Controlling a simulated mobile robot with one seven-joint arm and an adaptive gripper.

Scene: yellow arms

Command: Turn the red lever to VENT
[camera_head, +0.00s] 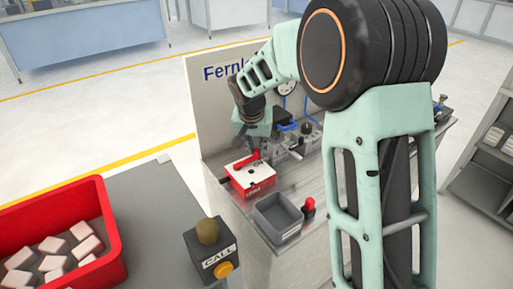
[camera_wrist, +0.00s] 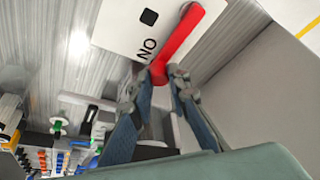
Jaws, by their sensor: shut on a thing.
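The red lever (camera_wrist: 185,42) lies across the white top plate (camera_wrist: 120,25) of a box in the wrist view. Its near end is between the fingertips of my gripper (camera_wrist: 165,80), which is shut on it. In the head view the box has a white top and a red front (camera_head: 262,187) lettered VENT. My gripper (camera_head: 253,150) is over the back of that box, and the red lever (camera_head: 241,162) shows partly beside it. The plate carries a black square (camera_wrist: 149,17) and black letters (camera_wrist: 147,49), seen turned. The fingers and arm hide part of the lever.
A grey open bin (camera_head: 279,215) and a red knob (camera_head: 308,207) stand in front of the box. Valve fittings (camera_head: 305,140) stand to its right, before a white back panel (camera_head: 212,105). A CALL button box (camera_head: 213,253) and a red crate (camera_head: 110,240) of pale blocks are at left.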

